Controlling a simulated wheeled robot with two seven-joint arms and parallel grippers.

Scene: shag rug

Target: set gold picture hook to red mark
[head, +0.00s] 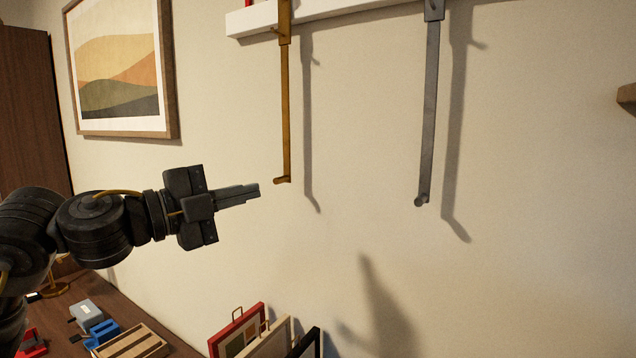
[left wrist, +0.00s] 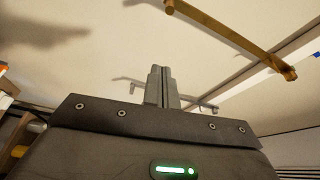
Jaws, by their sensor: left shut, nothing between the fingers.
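The gold picture hook (head: 285,110) hangs from the white rail (head: 335,10) by a long thin rod with a small peg at its lower end. A small red mark (head: 249,3) shows at the top edge, on the rail to the left of the gold hook. My left gripper (head: 258,190) is shut and empty, just left of the gold hook's lower end and apart from it. In the left wrist view the shut fingers (left wrist: 161,72) point up, and the gold hook (left wrist: 230,35) crosses the upper right. My right gripper is not in view.
A grey hook (head: 429,110) hangs from the rail to the right. A framed landscape (head: 120,68) is on the wall at the left. Below are framed pictures (head: 238,330) and a desk (head: 95,290) with a wooden tray (head: 130,343). The wall between the hooks is clear.

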